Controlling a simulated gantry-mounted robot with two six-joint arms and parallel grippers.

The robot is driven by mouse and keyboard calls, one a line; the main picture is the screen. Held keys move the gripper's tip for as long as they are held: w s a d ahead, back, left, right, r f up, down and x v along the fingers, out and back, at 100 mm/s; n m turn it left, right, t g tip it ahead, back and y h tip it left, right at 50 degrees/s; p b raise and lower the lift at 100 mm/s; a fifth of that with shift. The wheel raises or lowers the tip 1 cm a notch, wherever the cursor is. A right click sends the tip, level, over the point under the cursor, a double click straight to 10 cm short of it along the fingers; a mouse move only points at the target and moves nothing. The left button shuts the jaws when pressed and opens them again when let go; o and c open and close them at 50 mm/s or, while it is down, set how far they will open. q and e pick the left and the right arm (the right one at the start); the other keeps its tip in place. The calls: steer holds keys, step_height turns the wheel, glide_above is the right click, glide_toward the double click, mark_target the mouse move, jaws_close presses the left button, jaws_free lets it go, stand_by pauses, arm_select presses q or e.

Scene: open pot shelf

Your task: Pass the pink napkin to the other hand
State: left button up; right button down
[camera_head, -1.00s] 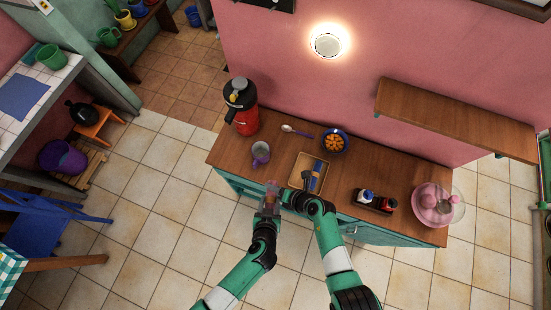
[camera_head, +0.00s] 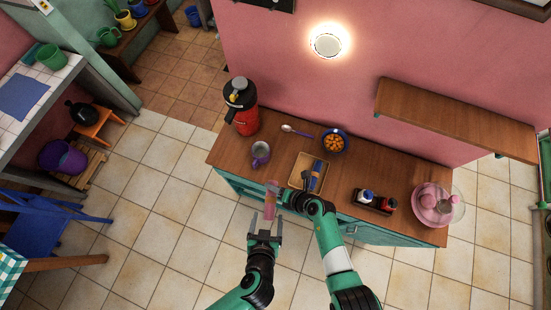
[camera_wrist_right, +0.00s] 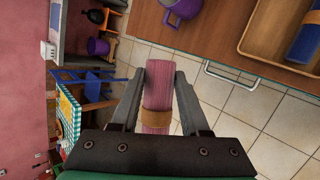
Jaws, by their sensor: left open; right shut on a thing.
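The pink napkin (camera_head: 270,207) is rolled up with a tan band, seen clearly in the right wrist view (camera_wrist_right: 158,92). My right gripper (camera_head: 275,195) is shut on it, with one finger on each side in the right wrist view (camera_wrist_right: 160,78). The napkin is held in the air just in front of the counter's front edge. My left gripper (camera_head: 266,224) is open and empty, just below the napkin in the head view, with its fingers pointing towards it.
The wooden counter (camera_head: 225,150) holds a purple-handled mug (camera_head: 260,154), a tray (camera_head: 296,179) with a blue roll (camera_head: 319,170), a bowl of orange food (camera_head: 334,141), a red flask (camera_head: 243,115), bottles (camera_head: 376,202) and a pink plate (camera_head: 426,209). Open tiled floor lies in front.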

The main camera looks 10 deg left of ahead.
arm_select(q)
steer(key=d+r+m+t+h, duration=0.25)
steer(key=d+r+h, duration=0.35)
steer(key=r, duration=1)
steer(key=w+d+r+m+t+h, duration=0.1)
steer(key=d+r+m+h, duration=0.25)
steer(key=r+h, duration=0.8)
steer(key=d+r+m+t+h, duration=0.1)
steer(key=d+r+m+h, duration=0.35)
steer(key=r, duration=1.45)
steer(key=w+a+r+n+t+y, duration=0.5)
steer(key=w+a+r+t+y, duration=0.3)
steer(key=w+a+r+y, duration=0.3)
steer(key=s+a+r+n+t+y, duration=0.1)
steer(key=a+r+n+t+y, duration=0.1)
steer(key=a+r, duration=0.4)
steer(key=s+a+r+n+t+y, duration=0.1)
steer(key=a+r+t+y, duration=0.3)
steer(key=a, duration=0.7)
step_height(320, 180, up, 3)
steer(key=n+y, duration=0.1)
steer(key=y, duration=0.2)
steer(key=shift+s+a+f+n+y, duration=0.15)
steer(key=shift+s+a+n+y, duration=0.1)
steer(key=shift+n+y, duration=0.1)
